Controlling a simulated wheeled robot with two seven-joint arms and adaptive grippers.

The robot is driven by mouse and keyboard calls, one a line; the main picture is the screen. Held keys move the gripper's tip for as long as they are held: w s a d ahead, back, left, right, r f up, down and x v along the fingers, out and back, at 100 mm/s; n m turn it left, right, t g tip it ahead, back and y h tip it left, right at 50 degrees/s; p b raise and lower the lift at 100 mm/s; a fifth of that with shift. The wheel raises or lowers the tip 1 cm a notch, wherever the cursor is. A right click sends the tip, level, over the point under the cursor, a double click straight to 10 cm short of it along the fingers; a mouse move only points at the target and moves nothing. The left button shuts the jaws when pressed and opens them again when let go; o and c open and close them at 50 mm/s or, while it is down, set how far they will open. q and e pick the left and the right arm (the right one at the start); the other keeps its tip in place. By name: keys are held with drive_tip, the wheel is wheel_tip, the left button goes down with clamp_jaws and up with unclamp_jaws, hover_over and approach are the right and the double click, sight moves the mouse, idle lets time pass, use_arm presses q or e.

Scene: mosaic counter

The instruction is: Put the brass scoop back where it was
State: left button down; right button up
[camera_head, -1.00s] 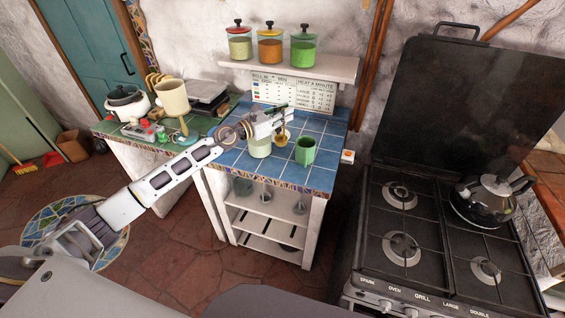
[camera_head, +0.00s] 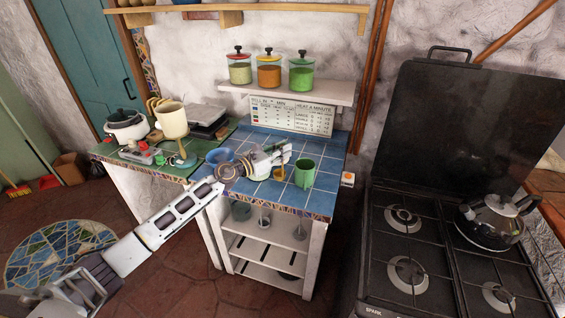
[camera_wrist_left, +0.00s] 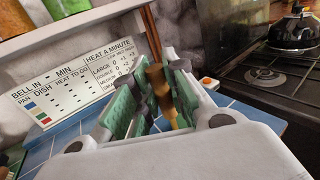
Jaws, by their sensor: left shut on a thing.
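My left gripper (camera_head: 285,155) reaches over the blue-tiled counter (camera_head: 322,187) and is shut on the brass scoop (camera_head: 279,173). In the left wrist view, the scoop's brass handle (camera_wrist_left: 157,82) stands between the gripper's green finger pads. In the head view, the scoop hangs below the fingertips, just left of a green cup (camera_head: 304,173). I cannot tell whether its lower end touches the tiles. My right gripper is not in view.
Behind are a sign (camera_head: 292,116) and a shelf with lidded jars (camera_head: 301,72). A white switch box (camera_head: 347,179) is at the counter's right edge. The stove with a kettle (camera_head: 491,222) stands to the right.

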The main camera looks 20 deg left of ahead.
use_arm(q)
drive_tip(key=shift+f, duration=0.15)
drive_tip(key=shift+f+b, duration=0.5)
drive_tip(key=shift+f, duration=1.25)
drive_tip(key=shift+f, duration=0.15)
drive_tip(key=c, duration=1.4)
unclamp_jaws()
drive_tip(key=shift+c, duration=0.2)
